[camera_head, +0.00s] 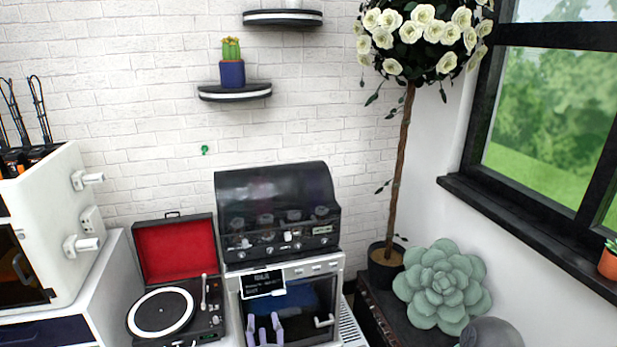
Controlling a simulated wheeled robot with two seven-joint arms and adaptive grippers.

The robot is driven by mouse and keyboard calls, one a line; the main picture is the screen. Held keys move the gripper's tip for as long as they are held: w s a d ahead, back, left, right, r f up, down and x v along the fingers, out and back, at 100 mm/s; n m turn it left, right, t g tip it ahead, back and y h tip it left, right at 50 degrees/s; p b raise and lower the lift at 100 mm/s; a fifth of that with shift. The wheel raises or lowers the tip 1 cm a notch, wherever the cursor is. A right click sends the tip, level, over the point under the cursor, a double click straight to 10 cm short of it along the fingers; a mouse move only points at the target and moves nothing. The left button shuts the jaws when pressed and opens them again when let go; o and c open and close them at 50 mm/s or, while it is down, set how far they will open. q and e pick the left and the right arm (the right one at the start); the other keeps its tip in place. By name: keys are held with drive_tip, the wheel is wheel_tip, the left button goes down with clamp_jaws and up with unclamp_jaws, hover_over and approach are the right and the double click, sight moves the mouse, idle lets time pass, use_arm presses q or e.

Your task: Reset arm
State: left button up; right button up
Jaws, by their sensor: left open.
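My left gripper (264,322) shows at the bottom edge, in front of the white machine. Only its pale lilac fingers are in view. They stand apart with nothing between them, so it is open and empty. The rest of the left arm is hidden below the frame. My right gripper is not in view.
A white machine (318,268) with a dark-hooded unit (275,205) on top stands just beyond the gripper. A record player (165,310) with a red-lined lid is to its left. A potted rose tree (403,150) and green succulent (443,287) stand right. A cactus shelf (235,92) hangs above.

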use_arm(q)
drive_tip(key=s+f+m+g+h, duration=0.25)
drive_tip(key=f+m+g, duration=0.2)
drive_tip(key=f, duration=0.85)
drive_tip(key=s+f+m+g+h, duration=0.2)
drive_tip(key=f+m+g+h, duration=0.3)
drive_tip(key=f, duration=0.8)
drive_tip(key=s+f+m+g, duration=0.3)
drive_tip(key=s+f, duration=0.3)
drive_tip(key=s, duration=0.3)
drive_tip(key=s+f+m+g, duration=0.3)
drive_tip(key=s+f, duration=0.3)
drive_tip(key=s, duration=0.3)
drive_tip(key=shift+d+f+m+g, duration=0.3)
drive_tip(key=shift+f+m+g, duration=0.1)
drive_tip(key=shift+m, duration=0.25)
drive_tip(key=shift+w, duration=0.1)
